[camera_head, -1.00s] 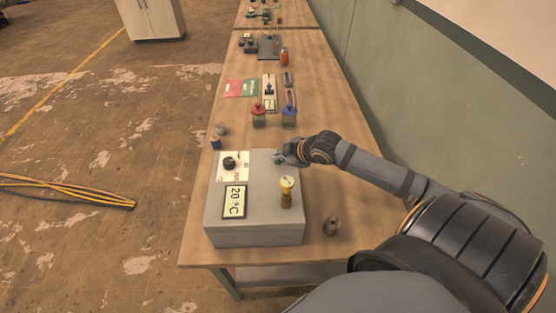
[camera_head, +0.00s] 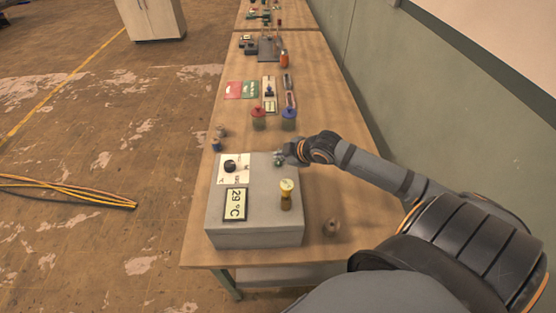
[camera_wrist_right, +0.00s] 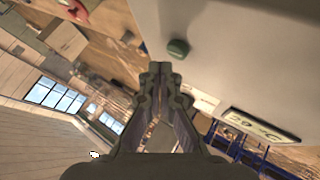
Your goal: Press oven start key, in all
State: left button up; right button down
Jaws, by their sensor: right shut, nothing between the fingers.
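The oven is a grey box (camera_head: 270,218) on the near end of the bench. Its display (camera_head: 235,204) reads 29 °C, and the display also shows in the right wrist view (camera_wrist_right: 258,126). A black knob (camera_head: 230,166) sits on a white panel on its top. A small green key (camera_wrist_right: 178,48) stands on the grey surface in the right wrist view; in the head view it is mostly lost beside the gripper. My right gripper (camera_head: 283,157) is at the oven's far right corner. Its closed, empty fingertips (camera_wrist_right: 160,68) show just beside the key, seemingly apart from it. My left gripper is out of view.
A brass cylinder with a pale top (camera_head: 286,195) stands on the oven. A small brown object (camera_head: 331,227) lies to its right. Red-lidded (camera_head: 258,118) and blue-lidded (camera_head: 289,119) jars stand beyond the oven. The wall (camera_head: 450,120) runs along the bench's right side.

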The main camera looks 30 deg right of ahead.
aim_at(280, 164)
notch_tip(280, 164, up, 5)
jog(key=p, duration=0.5)
jog(key=shift+r, duration=0.1)
dwell(0.4)
dwell(0.4)
